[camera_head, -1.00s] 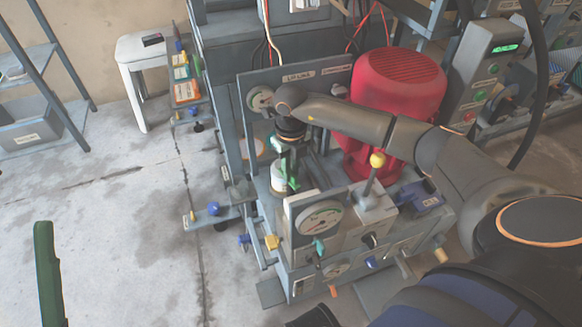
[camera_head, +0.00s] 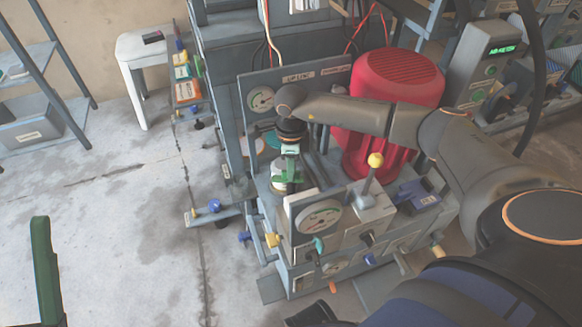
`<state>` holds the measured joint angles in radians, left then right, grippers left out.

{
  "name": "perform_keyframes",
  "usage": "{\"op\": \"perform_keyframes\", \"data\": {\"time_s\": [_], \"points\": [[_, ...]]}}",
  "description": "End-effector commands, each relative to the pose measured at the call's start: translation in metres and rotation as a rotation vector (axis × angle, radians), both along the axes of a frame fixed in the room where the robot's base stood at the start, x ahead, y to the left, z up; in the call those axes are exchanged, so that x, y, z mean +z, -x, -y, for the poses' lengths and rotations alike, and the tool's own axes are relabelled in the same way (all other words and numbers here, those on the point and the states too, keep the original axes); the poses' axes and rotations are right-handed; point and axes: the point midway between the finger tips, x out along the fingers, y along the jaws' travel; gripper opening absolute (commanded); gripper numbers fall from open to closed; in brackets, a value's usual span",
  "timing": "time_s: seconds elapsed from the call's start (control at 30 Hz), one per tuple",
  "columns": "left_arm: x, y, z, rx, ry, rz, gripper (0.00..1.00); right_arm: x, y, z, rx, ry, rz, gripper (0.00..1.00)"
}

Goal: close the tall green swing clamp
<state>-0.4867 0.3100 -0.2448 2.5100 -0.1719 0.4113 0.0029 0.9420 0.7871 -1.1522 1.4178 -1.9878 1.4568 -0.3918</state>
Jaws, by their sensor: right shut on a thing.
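The green swing clamp (camera_head: 286,186) stands on the left end of the press bench, behind the white-faced gauge. My right gripper (camera_head: 290,160) points down onto it from above and is shut on its green part. The wrist above the gripper and the fingers hide much of the clamp. I cannot tell its exact swing angle. My left gripper is not in view.
The red motor housing (camera_head: 392,95) stands to the right of the gripper. A lever with a yellow knob (camera_head: 376,160) rises close by. The gauge (camera_head: 319,216) is in front. A panel with another gauge (camera_head: 262,99) is behind. Open floor (camera_head: 110,210) lies left.

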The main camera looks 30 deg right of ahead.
Motion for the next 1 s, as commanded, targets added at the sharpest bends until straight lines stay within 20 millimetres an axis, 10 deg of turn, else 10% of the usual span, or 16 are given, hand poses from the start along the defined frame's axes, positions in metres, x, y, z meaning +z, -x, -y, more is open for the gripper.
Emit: {"op": "perform_keyframes", "data": {"time_s": [1.0], "points": [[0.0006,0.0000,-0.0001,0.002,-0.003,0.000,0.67,0.0014,-0.0013,-0.0008,0.399,-0.002,0.005,0.00]]}}
